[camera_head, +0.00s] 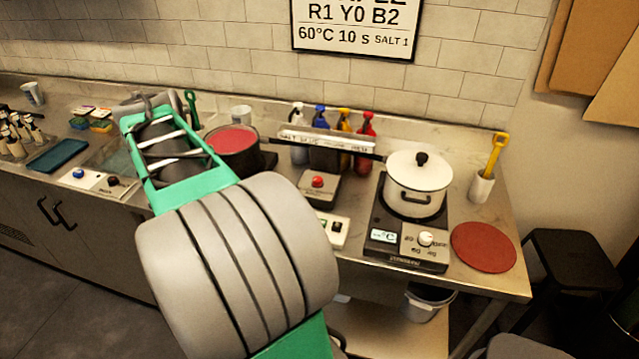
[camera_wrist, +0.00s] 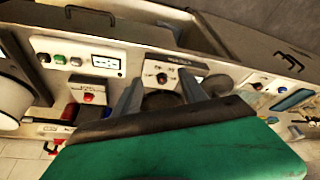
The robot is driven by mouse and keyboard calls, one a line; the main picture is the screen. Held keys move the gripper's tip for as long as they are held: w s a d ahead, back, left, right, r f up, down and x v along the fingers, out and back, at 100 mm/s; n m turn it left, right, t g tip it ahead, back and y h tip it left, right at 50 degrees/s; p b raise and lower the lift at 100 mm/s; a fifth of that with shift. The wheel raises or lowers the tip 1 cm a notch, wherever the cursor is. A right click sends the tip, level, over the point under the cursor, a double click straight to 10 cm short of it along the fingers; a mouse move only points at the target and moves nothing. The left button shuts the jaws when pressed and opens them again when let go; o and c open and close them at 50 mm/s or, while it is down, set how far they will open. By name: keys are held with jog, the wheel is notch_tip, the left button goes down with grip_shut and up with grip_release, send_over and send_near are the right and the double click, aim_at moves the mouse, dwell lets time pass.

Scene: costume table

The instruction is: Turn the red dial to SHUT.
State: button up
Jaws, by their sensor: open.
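A red knob (camera_head: 318,181) sits on a small dark-and-light box on the counter, left of the hot plate. The same red knob (camera_wrist: 88,97) shows in the wrist view, left of my fingers; its lettering is too small to read. My gripper (camera_wrist: 160,77) is open, with its two fingers apart and nothing visibly held. A pale panel with a small dark knob (camera_wrist: 162,78) and markings shows between and beyond the fingertips. I cannot tell whether the fingers touch it. In the head view my arm hides this panel, and the fingertips are not clear.
A white lidded pot (camera_head: 418,186) stands on the hot plate (camera_head: 377,247). A pan with red contents (camera_head: 233,138) and several bottles (camera_head: 366,140) stand behind. A switch box (camera_head: 335,229) is near the front edge. A red round mat (camera_head: 483,247) lies at the right.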

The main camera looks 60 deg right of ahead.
jog(key=s+d+f+m+g, duration=0.1)
jog(key=s+d+m, duration=0.1)
jog(key=d, duration=0.4)
jog(key=s+d+f+m, duration=0.1)
jog(key=d+f+m, duration=0.1)
jog(key=d, duration=0.4)
jog(key=m+g+b, duration=0.2)
jog(key=m, duration=0.4)
send_near(317, 179)
jog(key=shift+h, duration=0.3)
jog(key=x, duration=0.5)
jog(key=p+x, duration=0.1)
jog(key=x, duration=0.2)
jog(key=shift+a+f, duration=0.25)
jog(key=shift+a, duration=0.1)
jog(key=shift+c, duration=0.4)
grip_shut()
